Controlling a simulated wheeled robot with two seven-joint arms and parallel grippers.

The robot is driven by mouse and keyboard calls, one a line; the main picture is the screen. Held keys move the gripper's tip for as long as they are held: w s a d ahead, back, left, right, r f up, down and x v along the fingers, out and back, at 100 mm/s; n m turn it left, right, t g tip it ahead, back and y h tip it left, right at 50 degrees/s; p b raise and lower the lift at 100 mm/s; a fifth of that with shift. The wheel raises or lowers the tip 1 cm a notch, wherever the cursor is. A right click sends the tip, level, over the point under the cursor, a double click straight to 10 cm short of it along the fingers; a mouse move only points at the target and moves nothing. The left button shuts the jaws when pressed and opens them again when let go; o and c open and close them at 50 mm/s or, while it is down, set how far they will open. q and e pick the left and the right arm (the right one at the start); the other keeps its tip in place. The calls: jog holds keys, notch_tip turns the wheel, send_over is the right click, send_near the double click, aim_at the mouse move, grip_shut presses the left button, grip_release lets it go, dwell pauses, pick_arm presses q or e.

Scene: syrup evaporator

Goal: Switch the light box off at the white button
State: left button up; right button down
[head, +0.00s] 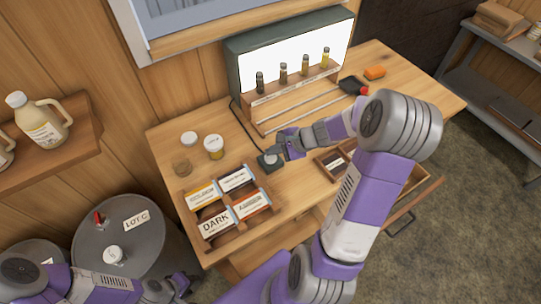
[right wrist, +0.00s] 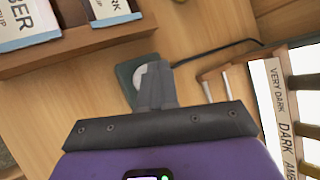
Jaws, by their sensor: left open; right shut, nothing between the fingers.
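The light box (head: 290,52) stands at the back of the table with its white panel bright. Its white button (head: 270,159) sits on a small dark green base, with a cable running back toward the box. The button also shows in the right wrist view (right wrist: 142,76), partly hidden behind the fingers. My right gripper (head: 277,153) is shut and empty, its fingertips right at the button; I cannot tell whether they touch it. The right wrist view shows the closed fingers (right wrist: 158,82) over the green base. My left gripper (head: 182,287) is open and empty, low at the left, away from the table top.
A rack with several sample bottles (head: 283,74) stands before the light box. A wooden tray of labelled cards (head: 236,213) lies left of the button, with jars (head: 214,147) behind it. A small wooden box (head: 330,165) is at its right. A drum (head: 110,240) stands at lower left.

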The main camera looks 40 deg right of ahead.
aim_at(273, 158)
jog(key=shift+f, duration=0.1)
dwell(0.3)
jog(key=shift+f+b, duration=0.4)
jog(key=shift+b, duration=0.2)
jog(key=shift+f+b, duration=0.25)
jog(key=shift+b, duration=0.05)
jog(key=shift+r, duration=0.15)
dwell(0.4)
jog(key=shift+r+p, duration=0.6)
notch_tip(273, 158, up, 6)
jog(key=p, duration=0.4)
jog(key=shift+p, duration=0.35)
